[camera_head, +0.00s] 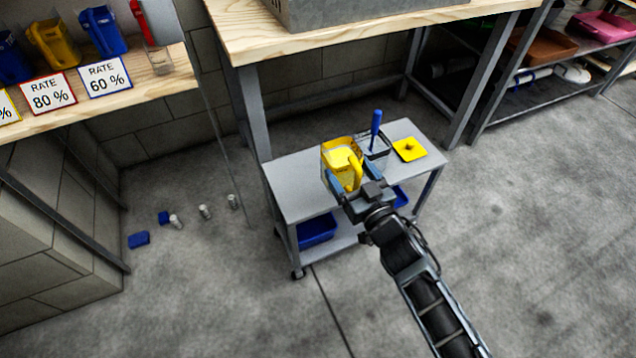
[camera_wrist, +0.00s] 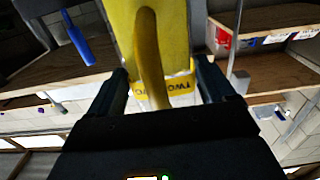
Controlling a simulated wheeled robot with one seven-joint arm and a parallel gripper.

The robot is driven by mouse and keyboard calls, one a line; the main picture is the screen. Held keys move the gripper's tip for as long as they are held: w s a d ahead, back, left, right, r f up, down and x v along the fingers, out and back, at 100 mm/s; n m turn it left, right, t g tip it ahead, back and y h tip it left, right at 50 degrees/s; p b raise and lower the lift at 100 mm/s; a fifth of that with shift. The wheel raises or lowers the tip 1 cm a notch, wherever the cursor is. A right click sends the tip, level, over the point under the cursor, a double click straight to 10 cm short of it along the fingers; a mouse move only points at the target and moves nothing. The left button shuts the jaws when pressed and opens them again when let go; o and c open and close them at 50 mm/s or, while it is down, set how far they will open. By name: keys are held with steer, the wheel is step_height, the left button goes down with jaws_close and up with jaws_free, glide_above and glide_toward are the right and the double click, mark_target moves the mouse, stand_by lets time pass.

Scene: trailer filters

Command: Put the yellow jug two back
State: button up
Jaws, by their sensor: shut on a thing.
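The yellow jug (camera_head: 335,148) is at the left back part of the grey cart's top, with its handle towards my gripper. In the wrist view the jug (camera_wrist: 125,28) fills the top middle, and a yellow label reading TWO (camera_wrist: 180,92) shows behind the handle. My gripper (camera_head: 350,179) is shut on the jug, with one finger on each side of the handle (camera_wrist: 150,60). I cannot tell whether the jug touches the cart top or hangs just above it.
The grey cart (camera_head: 295,190) also bears a tray with a blue-handled tool (camera_head: 376,125) and a yellow square (camera_head: 409,149). A wooden shelf (camera_head: 150,85) at upper left holds another yellow jug (camera_head: 55,45), blue jugs (camera_head: 102,32) and rate signs (camera_head: 104,77). Small pieces (camera_head: 139,239) lie on the floor.

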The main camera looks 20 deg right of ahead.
steer(key=w+a+f+b, duration=0.1)
steer(key=w+b, duration=0.1)
steer(key=w+a+f+b, duration=0.1)
steer(key=w+f+b, duration=0.1)
steer(key=w+b, duration=0.1)
steer(key=w+f+b, duration=0.2)
steer(key=shift+w+a+f, duration=0.1)
steer(key=shift+w+a, duration=0.15)
steer(key=shift+a, duration=0.15)
steer(key=shift+w+a+f+b, duration=0.15)
steer(key=shift+w+a+b, duration=0.1)
steer(key=shift+w+b, duration=0.5)
steer(key=shift+s+f+b, duration=0.2)
steer(key=shift+f+b, duration=1.75)
steer(key=shift+b, duration=0.1)
steer(key=shift+f, duration=0.15)
steer(key=o, duration=1.4)
steer(key=shift+f, duration=0.1)
steer(key=shift+r, duration=0.3)
steer(key=s+p, duration=0.3)
steer(key=s, duration=0.9)
steer(key=shift+f, duration=0.15)
